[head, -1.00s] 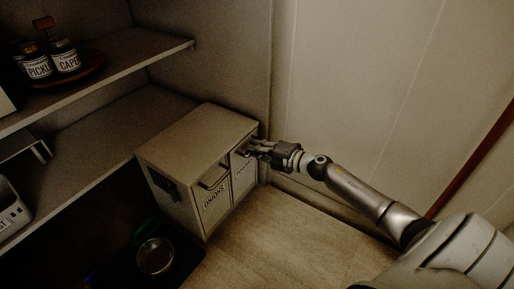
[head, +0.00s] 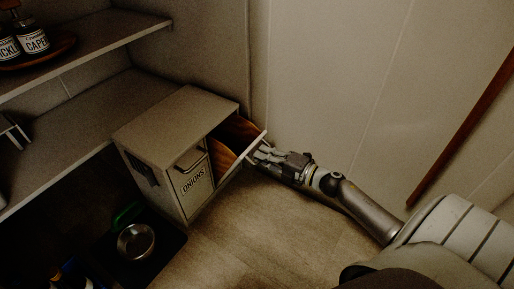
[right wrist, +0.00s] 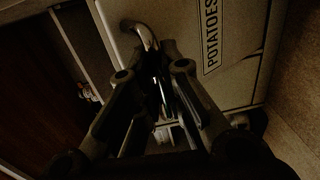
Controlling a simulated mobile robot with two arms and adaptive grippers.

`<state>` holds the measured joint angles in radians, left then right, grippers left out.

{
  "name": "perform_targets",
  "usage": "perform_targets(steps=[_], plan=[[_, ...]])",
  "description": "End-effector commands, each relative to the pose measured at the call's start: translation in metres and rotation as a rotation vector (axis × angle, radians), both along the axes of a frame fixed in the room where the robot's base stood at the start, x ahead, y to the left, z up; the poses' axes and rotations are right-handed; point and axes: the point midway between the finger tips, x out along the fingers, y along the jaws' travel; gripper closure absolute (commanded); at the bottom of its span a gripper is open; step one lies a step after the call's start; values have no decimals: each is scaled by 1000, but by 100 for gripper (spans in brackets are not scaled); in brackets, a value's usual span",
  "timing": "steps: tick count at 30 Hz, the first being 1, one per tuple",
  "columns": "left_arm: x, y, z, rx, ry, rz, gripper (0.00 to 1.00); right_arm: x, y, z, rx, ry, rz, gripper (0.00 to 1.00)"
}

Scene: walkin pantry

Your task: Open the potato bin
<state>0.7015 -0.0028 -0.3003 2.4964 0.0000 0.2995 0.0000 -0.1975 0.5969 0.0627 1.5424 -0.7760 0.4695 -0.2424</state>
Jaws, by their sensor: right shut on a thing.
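The potato bin (head: 229,140) is the right-hand tilting front of a pale two-bin cabinet (head: 187,105) on the floor. It leans outward at the top, and its brown inside shows. In the right wrist view its front carries the label POTATOES (right wrist: 211,35) and a curved metal handle (right wrist: 143,33). My right gripper (head: 262,153) is at the bin's front and is shut on the handle; it also fills the middle of the right wrist view (right wrist: 158,75). The onion bin (head: 192,182), labelled ONIONS, is shut beside it. My left gripper is not in view.
Shelves (head: 90,100) stand to the left, with jars (head: 32,38) on a round wooden tray. A metal bowl (head: 136,241) sits on a dark mat left of the cabinet. The wood floor (head: 255,225) in front is clear. A pale wall (head: 330,85) is close on the right.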

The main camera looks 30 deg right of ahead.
Motion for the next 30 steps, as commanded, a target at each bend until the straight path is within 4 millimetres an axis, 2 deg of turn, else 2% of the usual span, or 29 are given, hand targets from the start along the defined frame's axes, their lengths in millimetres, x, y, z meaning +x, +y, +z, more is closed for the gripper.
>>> perform_targets(steps=[1,12,21,30], plan=[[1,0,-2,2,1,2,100,-7,-2,-10,-5,7,0,100],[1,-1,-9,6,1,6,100,-32,-12,-38,-9,7,0,100],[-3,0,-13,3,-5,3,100,-42,-16,-51,-11,6,0,100],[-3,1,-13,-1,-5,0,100,-44,-17,-54,-11,5,1,100]])
